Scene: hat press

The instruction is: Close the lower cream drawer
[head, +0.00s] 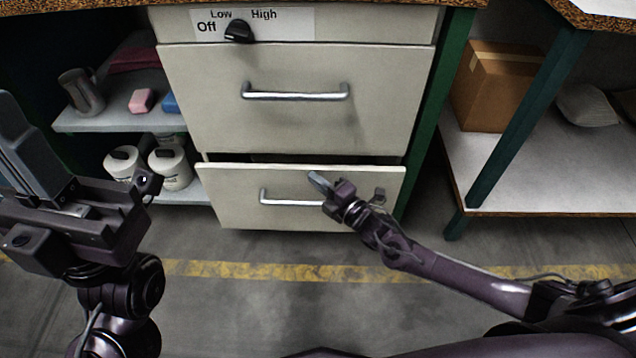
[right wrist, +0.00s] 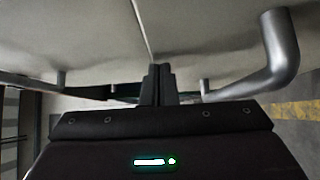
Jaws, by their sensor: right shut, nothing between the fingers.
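The lower cream drawer (head: 235,195) stands out a little from the cabinet, with a dark gap above its front panel. Its silver bar handle (head: 285,201) is partly hidden by my right gripper. My right gripper (head: 318,182) is shut and empty, in front of the drawer's front panel near its top edge; I cannot tell if it touches. In the right wrist view its fingertips (right wrist: 158,82) are together close to cream panels, with a metal handle (right wrist: 281,52) at the right. My left gripper (head: 30,150) is at the far left, away from the drawer; its finger gap is unclear.
The upper cream drawer (head: 285,125) is flush, below a panel with a black knob (head: 239,31). White containers (head: 170,168) sit on the lower left shelf. A green leg (head: 435,110) and a cardboard box (head: 492,88) are at right. The floor in front is open.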

